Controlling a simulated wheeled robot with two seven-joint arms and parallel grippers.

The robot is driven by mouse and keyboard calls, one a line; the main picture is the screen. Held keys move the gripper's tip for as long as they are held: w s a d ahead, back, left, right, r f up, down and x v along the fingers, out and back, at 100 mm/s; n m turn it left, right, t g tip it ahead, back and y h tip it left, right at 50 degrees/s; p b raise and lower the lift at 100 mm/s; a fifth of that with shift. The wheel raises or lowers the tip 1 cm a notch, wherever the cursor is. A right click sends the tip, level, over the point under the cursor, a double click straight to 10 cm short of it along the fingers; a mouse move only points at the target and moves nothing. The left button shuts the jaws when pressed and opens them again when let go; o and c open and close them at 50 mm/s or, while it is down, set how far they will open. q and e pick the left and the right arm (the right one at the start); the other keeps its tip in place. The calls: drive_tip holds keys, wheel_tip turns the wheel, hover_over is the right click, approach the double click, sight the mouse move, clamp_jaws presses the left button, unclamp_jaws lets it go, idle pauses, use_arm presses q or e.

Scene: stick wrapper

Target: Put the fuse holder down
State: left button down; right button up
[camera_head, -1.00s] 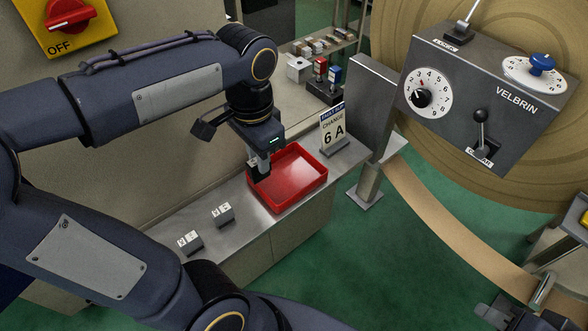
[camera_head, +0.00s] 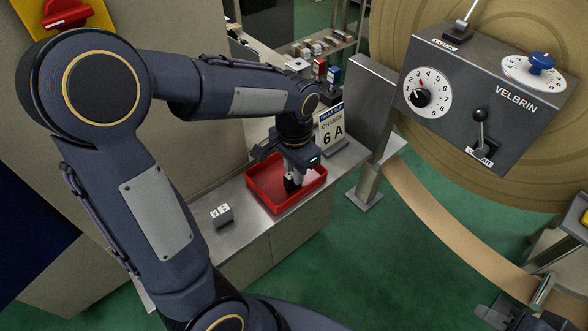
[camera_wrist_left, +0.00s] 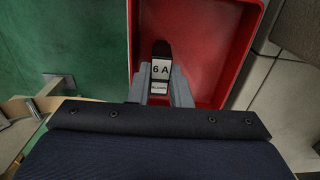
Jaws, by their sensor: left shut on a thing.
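My left gripper (camera_head: 290,186) points down into the red tray (camera_head: 256,194) on the metal counter. It is shut on the fuse holder, a small dark block with white labels (camera_wrist_left: 160,70) reading "6 A" and, it seems, "BLOWN". In the left wrist view the holder sits between the two grey fingers, with the red tray floor behind it. I cannot tell whether it touches the tray floor. A dark part at the bottom right edge of the head view may be my right gripper (camera_head: 508,314); its jaws cannot be made out.
A small labelled block (camera_head: 221,214) sits on the counter left of the tray. A grey upright panel (camera_head: 368,105) and the VELBRIN control box (camera_head: 490,100) stand to the right.

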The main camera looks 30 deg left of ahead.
use_arm(q)
drive_tip(key=c, duration=1.3)
unclamp_jaws()
drive_tip(key=shift+c, duration=0.2)
wheel_tip(320, 180, up, 11)
drive_tip(key=p, duration=0.1)
drive_tip(key=s+f+n+t+h, duration=0.2)
drive_tip(key=s+n, duration=0.1)
drive_tip(key=s, duration=0.5)
drive_tip(key=s+d+f+n+t+h, duration=0.1)
drive_tip(key=s+f+n+t, duration=0.1)
drive_tip(key=s, duration=0.5)
drive_tip(key=shift+s+d+n+t+h, duration=0.2)
drive_tip(key=shift+s+n+t+h, duration=0.2)
drive_tip(key=shift+n+t, duration=0.35)
